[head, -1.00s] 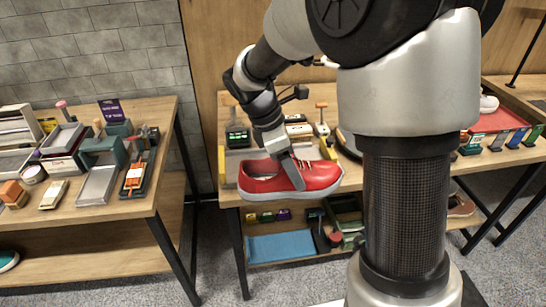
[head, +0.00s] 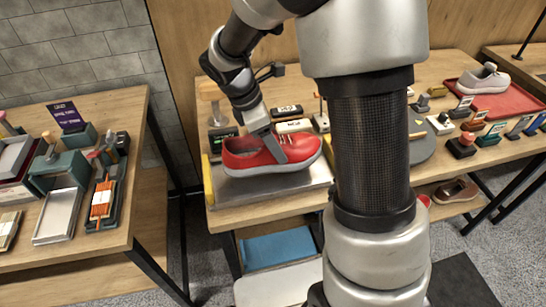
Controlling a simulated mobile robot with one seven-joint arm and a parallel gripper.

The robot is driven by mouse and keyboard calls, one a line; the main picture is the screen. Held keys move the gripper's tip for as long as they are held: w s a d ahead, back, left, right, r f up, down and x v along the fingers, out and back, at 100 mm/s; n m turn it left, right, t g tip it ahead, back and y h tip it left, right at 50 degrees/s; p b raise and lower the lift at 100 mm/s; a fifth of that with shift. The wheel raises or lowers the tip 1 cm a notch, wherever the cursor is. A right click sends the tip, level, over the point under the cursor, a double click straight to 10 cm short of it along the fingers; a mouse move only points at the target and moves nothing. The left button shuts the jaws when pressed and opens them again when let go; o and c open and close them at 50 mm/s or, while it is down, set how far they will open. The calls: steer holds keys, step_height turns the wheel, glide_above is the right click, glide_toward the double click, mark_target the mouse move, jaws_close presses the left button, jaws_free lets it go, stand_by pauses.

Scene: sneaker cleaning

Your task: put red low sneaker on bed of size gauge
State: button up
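My gripper (head: 277,150) reaches down from above and is shut on the sneaker's side near the opening. One finger shows on the near side; the other is hidden by the shoe.
My arm hides part of the table to the right. A red tray (head: 505,102) holds a pale shoe (head: 484,79). A side table with boxes and tools stands left.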

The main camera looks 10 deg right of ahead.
steer(key=shift+f+b, duration=0.4)
steer(key=shift+f, duration=2.05)
steer(key=shift+f, duration=0.1)
steer(key=o, duration=1.3)
